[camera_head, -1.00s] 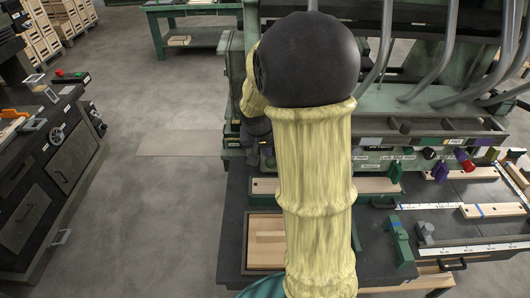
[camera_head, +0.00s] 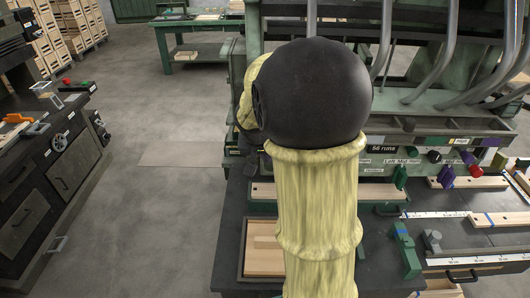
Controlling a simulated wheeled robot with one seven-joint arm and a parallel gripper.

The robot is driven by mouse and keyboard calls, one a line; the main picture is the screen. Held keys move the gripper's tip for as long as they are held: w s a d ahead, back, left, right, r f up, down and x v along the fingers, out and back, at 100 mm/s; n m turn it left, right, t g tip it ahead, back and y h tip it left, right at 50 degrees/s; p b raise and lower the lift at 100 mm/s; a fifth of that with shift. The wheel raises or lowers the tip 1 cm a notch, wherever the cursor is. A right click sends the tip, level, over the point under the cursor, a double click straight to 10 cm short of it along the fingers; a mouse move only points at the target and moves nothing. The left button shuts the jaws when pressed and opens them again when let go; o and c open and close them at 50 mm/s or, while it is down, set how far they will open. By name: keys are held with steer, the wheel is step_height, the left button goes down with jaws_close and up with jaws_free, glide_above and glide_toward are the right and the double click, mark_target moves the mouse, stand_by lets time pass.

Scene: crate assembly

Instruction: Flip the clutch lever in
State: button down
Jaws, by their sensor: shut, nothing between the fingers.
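The green machine (camera_head: 440,125) stands at the back right, with a labelled front panel (camera_head: 375,161). Several coloured knobs and handles are along it: a black knob (camera_head: 434,156), a purple handle (camera_head: 445,177), a red knob (camera_head: 476,171) and a green handle (camera_head: 400,177). I cannot tell which one, if any, is the clutch lever; the labels are too small to read surely. My yellow-sleeved arm with its black ball joint covers the left part of the panel. My gripper (camera_head: 257,163) shows only as a dark part at the machine's left end, largely hidden; it looks shut and empty.
A dark worktable (camera_head: 385,265) in front of the machine holds a wooden tray (camera_head: 264,248), wooden strips (camera_head: 495,219), a green block (camera_head: 406,249) and white rulers (camera_head: 435,214). A dark bench (camera_head: 75,165) stands at left. The floor between is clear.

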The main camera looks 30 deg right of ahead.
step_height(320, 180, down, 8)
steer(key=s+a+t+b, duration=0.1)
steer(key=s+b, duration=0.1)
steer(key=b, duration=1.5)
steer(key=shift+a+f+h, duration=0.15)
steer(key=shift+f+h, duration=0.05)
steer(key=shift+h, duration=0.1)
steer(key=shift+s, duration=0.1)
steer(key=s+a+r, duration=0.7)
steer(key=s+r, duration=0.1)
steer(key=shift+a+r+p, duration=0.2)
steer(key=shift+r+p, duration=0.1)
